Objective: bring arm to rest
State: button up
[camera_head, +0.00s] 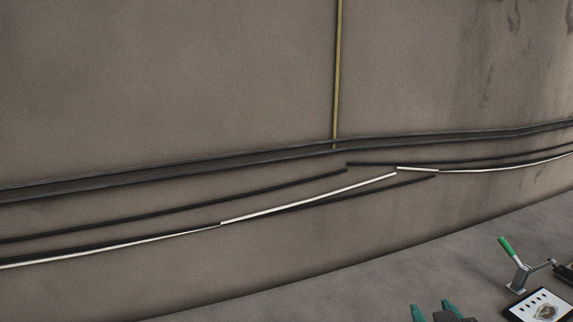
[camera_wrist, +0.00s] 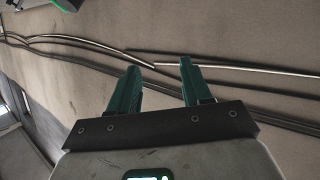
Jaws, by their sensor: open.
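My gripper (camera_wrist: 157,88) shows in the wrist view with its two green fingers apart and nothing between them. Dark and pale lines on the wall or floor run behind the fingers. In the head view only the green fingertips of my gripper (camera_head: 433,311) show at the bottom edge, right of the middle. The rest of my arm is out of view there.
A tool with a green handle (camera_head: 506,246) stands on the grey floor at the lower right, beside a dark-framed panel (camera_head: 541,306). A curved brown wall (camera_head: 180,90) fills most of the head view. Dark rails (camera_head: 230,166) and a thin yellow strip (camera_head: 337,70) run along it.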

jog(key=s+f+g, duration=0.2)
jog(key=s+f, duration=0.3)
jog(key=f, duration=0.1)
jog(key=s+f+m+g+y, duration=0.1)
jog(key=s+f+g, duration=0.2)
jog(key=s+f, duration=0.2)
jog(key=s+f+g, duration=0.2)
jog(key=s+f, duration=0.3)
jog(key=f, duration=0.2)
jog(key=shift+s+f+y, duration=0.25)
jog(key=shift+s+y, duration=0.15)
jog(key=s+f+g, duration=0.3)
jog(key=s, duration=0.5)
jog(key=s+d+f+g+y, duration=0.1)
jog(key=s+f, duration=0.3)
jog(key=s, duration=0.4)
jog(key=shift+m+g+b, duration=0.3)
jog(key=shift+g+b, duration=0.1)
jog(key=shift+g, duration=0.5)
